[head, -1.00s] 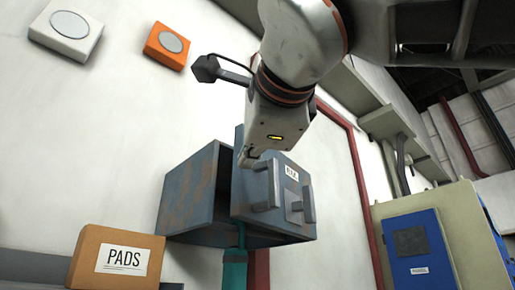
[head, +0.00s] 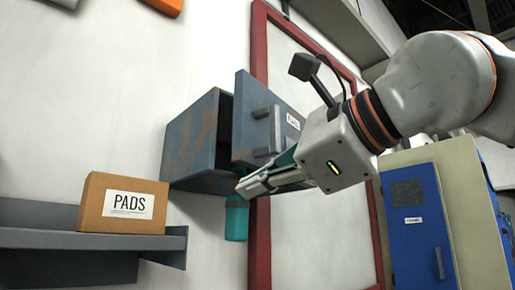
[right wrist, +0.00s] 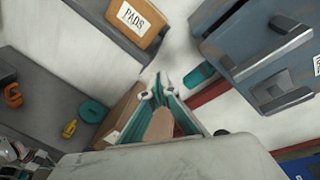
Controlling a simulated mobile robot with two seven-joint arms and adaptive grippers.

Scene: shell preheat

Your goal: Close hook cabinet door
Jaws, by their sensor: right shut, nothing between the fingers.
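The blue-grey hook cabinet (head: 195,145) hangs on the white wall in the head view. Its door (head: 246,110) stands open, with a dark gap between door and box. The door has a bar handle (head: 274,130) and a white label. The door (right wrist: 240,25) also shows at the upper right of the right wrist view. My right gripper (head: 243,188) is shut and empty, reaching in from the right in front of the door's lower part, fingertips pointing left. I cannot tell whether it touches the door. My left gripper is not in view.
A cardboard PADS box (head: 122,203) stands on a grey wall shelf (head: 60,239) left of the cabinet. A teal object (head: 236,222) hangs below the cabinet. A red frame (head: 259,240) is behind, and a blue panel cabinet (head: 420,240) stands at right.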

